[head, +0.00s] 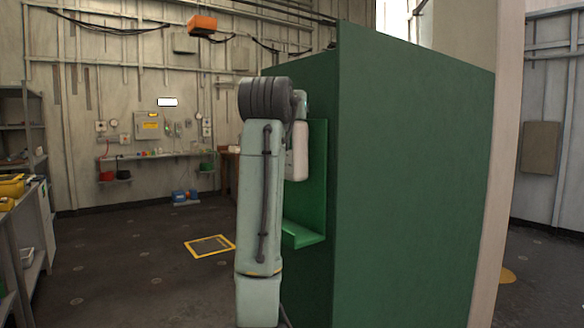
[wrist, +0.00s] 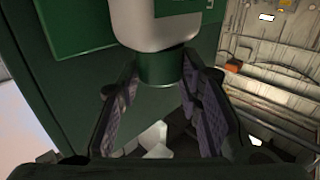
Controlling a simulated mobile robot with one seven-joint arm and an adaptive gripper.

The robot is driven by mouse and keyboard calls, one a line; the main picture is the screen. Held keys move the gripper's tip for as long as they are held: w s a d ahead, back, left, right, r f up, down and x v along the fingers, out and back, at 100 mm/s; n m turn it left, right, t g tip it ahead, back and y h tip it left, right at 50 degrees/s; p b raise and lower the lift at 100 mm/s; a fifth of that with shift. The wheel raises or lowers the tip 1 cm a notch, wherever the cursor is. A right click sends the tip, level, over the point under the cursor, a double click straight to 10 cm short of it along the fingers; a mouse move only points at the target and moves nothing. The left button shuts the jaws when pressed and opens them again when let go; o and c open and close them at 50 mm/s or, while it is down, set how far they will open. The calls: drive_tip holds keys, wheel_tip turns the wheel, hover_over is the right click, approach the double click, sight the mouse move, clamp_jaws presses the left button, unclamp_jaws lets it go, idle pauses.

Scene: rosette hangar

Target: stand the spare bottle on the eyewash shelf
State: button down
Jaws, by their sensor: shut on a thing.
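The spare bottle (wrist: 165,30) has a white body, a green label and a green neck or cap. My gripper (wrist: 160,65) is shut on this green part in the wrist view, with a patterned finger pad on each side. The bottle's far end runs out of that view. In the head view the eyewash shelf (head: 303,235) is a bright green ledge with a green back panel, on the side of a dark green partition. My arm hides its left part. A pale shape hangs above the shelf beside my arm; I cannot tell if it is the bottle. No fingers show there.
The large dark green partition (head: 415,180) stands close on the right of my arm. A side bench (head: 35,230) with yellow items is at the left. A wall bench (head: 150,157) is at the back. Open floor with a yellow-framed plate (head: 210,246) lies between.

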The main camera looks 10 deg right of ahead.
sight(291, 164)
wheel_tip(291, 164, down, 12)
drive_tip(key=shift+f+p, duration=0.1)
drive_tip(key=shift+p, duration=0.3)
drive_tip(key=shift+f, duration=0.2)
drive_tip(key=c, duration=1.4)
unclamp_jaws()
drive_tip(key=shift+r, duration=0.1)
